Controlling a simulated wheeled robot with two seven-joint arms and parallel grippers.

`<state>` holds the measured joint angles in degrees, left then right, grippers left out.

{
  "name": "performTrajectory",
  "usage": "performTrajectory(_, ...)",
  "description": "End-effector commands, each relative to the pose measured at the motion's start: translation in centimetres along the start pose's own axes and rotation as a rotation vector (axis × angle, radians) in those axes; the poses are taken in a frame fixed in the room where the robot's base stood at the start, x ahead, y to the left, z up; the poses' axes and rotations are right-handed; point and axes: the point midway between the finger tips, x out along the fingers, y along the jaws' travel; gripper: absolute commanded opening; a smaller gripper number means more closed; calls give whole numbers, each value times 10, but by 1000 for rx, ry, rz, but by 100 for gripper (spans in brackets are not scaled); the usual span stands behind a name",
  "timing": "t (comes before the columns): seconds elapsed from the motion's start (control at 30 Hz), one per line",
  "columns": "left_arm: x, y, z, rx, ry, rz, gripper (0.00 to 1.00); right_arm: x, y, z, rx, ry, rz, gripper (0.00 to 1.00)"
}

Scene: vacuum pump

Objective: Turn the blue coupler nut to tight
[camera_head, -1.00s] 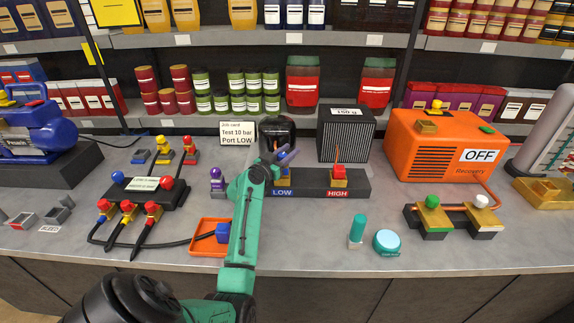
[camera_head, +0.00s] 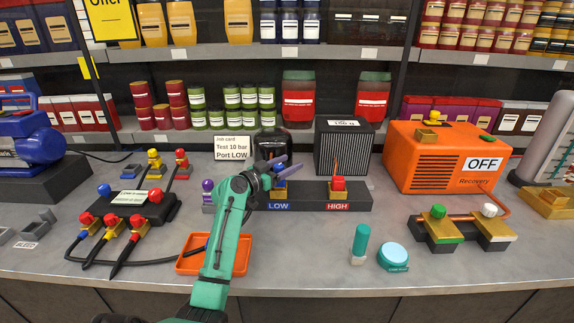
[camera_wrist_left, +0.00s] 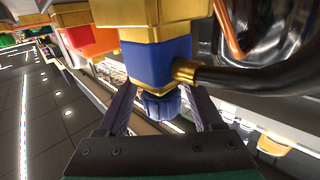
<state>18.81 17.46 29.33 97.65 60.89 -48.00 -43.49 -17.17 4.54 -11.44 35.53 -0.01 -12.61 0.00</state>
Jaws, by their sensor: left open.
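The blue coupler nut, a ribbed blue knob (camera_wrist_left: 160,104), sits below a blue block and brass body in the left wrist view. My left gripper (camera_wrist_left: 166,112) is open, with one dark finger on each side of the nut. I cannot tell whether the fingers touch it. In the head view, my left gripper (camera_head: 284,168) is at the LOW port (camera_head: 279,194), and its fingers partly hide the blue-and-brass fitting there. My right gripper is not in view.
A brass elbow (camera_wrist_left: 184,71) and thick black tube run right from the block. The HIGH port (camera_head: 338,188) stands to the right. An orange tray (camera_head: 242,262) is partly behind my arm.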

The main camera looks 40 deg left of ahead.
Motion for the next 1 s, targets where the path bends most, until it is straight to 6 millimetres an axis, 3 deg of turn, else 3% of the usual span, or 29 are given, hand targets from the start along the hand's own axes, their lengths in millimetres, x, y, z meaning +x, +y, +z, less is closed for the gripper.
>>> performTrajectory(0.13,-6,-1,1,2,1,-2,68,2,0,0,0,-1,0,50)
performTrajectory(0.27,-27,-1,3,4,0,-2,68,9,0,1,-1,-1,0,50)
performTrajectory(0.6,-113,0,5,3,-2,-2,68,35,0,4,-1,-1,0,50)
performTrajectory(0.7,-131,0,3,1,-1,-1,68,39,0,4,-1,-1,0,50)
performTrajectory(1.0,-146,0,0,0,-1,0,68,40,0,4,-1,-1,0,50)
